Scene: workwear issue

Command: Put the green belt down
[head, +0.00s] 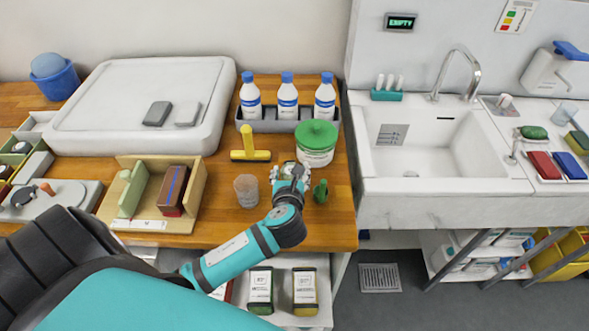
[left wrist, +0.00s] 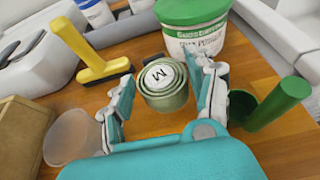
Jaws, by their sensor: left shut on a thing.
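The green belt (left wrist: 165,95) is a coiled roll with a white disc marked M on top. In the left wrist view it sits between the two fingers of my left gripper (left wrist: 166,98), which is shut on it. In the head view the left gripper (head: 289,173) holds it over the wooden counter (head: 226,222), just in front of the green-lidded tub. The belt is mostly hidden by the gripper there. I cannot tell whether its underside touches the counter. My right gripper is not in view.
Close around are the green-lidded tub (head: 316,145), a yellow T-shaped tool (head: 250,146), a clear cup (head: 246,190) and a green scoop-like thing (head: 320,191). A grey rack (head: 262,126) of bottles stands behind. A wooden box (head: 191,203) is left; the sink (head: 425,150) is right.

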